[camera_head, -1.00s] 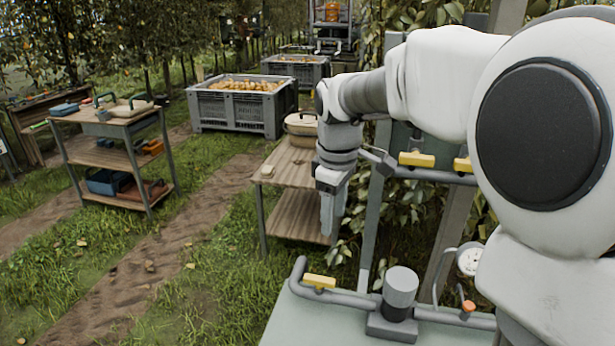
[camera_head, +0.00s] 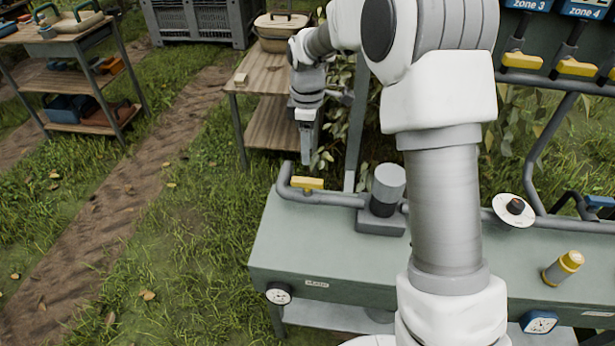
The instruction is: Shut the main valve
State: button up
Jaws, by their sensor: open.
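A yellow lever handle (camera_head: 307,183) sits on the grey pipe at the left end of the green bench; it lies roughly along the pipe. It looks like the main valve, but no label on it can be read. My gripper (camera_head: 307,158) points down and appears just above and behind this handle in the picture, apart from it. It is open and empty; its fingers overlap in this view, so the gap hardly shows. Other yellow handles (camera_head: 522,61) and (camera_head: 577,67) sit under the zone 3 and zone 4 signs at the upper right.
A grey cylindrical unit (camera_head: 388,187) stands on the pipe right of the handle. The bench (camera_head: 330,245) also holds a white disc (camera_head: 514,210) and a yellow-capped cylinder (camera_head: 563,268). A gauge (camera_head: 278,293) is on its front. A wooden table (camera_head: 275,110) stands behind. Grass lies open at left.

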aim_at(307, 180)
notch_tip(307, 180, down, 10)
jog(key=shift+r+b, duration=0.1)
jog(key=shift+b, duration=0.3)
grip_shut()
